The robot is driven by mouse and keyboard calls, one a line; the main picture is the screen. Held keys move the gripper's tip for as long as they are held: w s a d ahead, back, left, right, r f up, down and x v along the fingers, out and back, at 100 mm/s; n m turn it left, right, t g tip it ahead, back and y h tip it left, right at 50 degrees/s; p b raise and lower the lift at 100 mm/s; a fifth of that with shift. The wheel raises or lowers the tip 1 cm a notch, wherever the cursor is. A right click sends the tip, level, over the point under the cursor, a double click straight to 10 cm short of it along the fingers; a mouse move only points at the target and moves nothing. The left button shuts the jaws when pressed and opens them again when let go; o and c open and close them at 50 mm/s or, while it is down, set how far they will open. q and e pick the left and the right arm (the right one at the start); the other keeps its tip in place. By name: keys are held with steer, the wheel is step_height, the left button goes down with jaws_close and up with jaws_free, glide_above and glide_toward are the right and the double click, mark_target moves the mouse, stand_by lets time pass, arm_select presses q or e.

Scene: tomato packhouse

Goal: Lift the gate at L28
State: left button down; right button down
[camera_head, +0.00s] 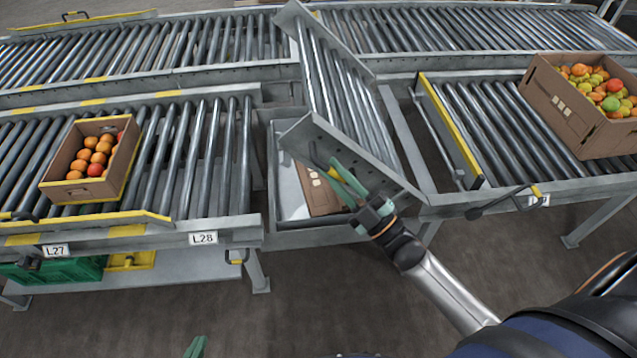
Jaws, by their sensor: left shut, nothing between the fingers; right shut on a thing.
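The gate (338,88) is a grey roller section between two conveyor stretches, just right of the L28 label (204,238). It is tilted, with its left end up and its right end low. The fingers hide part of the handle. My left gripper (195,347) shows only its green tip at the bottom edge, shut and empty, away from the gate.
Under the gate is an opening with a grey tray and brown cardboard (318,192). A carton of orange tomatoes (62,190) stands on the left rollers. A larger carton of mixed tomatoes (552,100) stands on the right rollers. A yellow-edged bar (450,128) crosses right of the gate.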

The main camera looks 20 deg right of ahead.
steer(key=s+d+r+m+t+h+p, duration=0.2)
steer(key=d+r+m+t, duration=0.1)
steer(key=d+r+m, duration=0.2)
steer(key=shift+s+d+r, duration=0.25)
steer(key=shift+d+r, duration=1.05)
steer(key=shift+d, duration=0.35)
